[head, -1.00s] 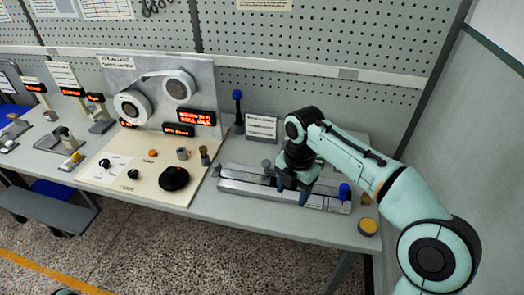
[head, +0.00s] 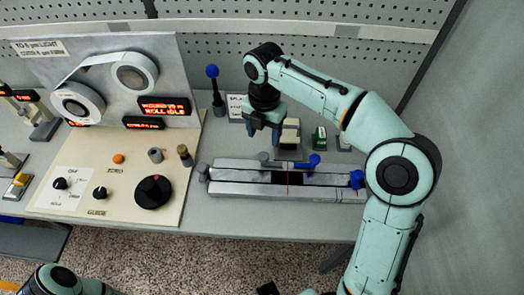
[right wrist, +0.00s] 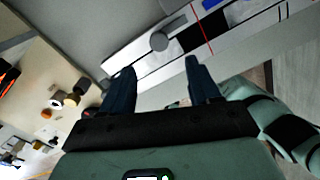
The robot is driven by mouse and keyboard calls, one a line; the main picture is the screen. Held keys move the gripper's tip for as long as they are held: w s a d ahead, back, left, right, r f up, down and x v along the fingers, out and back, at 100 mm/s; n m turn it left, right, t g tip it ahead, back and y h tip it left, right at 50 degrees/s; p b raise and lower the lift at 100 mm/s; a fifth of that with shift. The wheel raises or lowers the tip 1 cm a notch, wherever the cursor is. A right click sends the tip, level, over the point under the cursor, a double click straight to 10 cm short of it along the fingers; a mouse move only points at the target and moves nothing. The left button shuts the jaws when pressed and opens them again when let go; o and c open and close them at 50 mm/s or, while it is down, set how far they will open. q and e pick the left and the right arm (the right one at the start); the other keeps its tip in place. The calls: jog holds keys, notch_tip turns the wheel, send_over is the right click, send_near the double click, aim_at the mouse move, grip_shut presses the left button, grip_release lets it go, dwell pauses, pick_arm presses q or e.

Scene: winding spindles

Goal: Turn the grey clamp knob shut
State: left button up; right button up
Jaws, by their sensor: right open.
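A long metal clamp fixture (head: 240,190) lies on the bench, with a dark slot and a red line near its middle. A round grey knob (head: 264,158) sits on its back edge; in the right wrist view this grey knob (right wrist: 158,41) shows ahead, between the fingertips. Another grey knob (head: 203,172) is at the fixture's left end. I cannot tell from the pictures which is the clamp knob. My right gripper (head: 263,132) is open and empty, pointing down just behind and above the back-edge knob, apart from it. My left gripper is out of view.
A blue handle (head: 314,160) and a blue knob (head: 357,179) are on the fixture's right part. A blue-topped post (head: 212,72) stands behind. Left is a panel with a black dial (head: 153,192). Small blocks (head: 290,133) stand beside my right gripper.

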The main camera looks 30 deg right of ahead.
aim_at(263, 156)
notch_tip(263, 156, down, 10)
jog(key=shift+w+r+b, duration=0.1)
jog(key=shift+r+b, duration=0.1)
jog(key=shift+b, duration=0.5)
jog(key=c, duration=1)
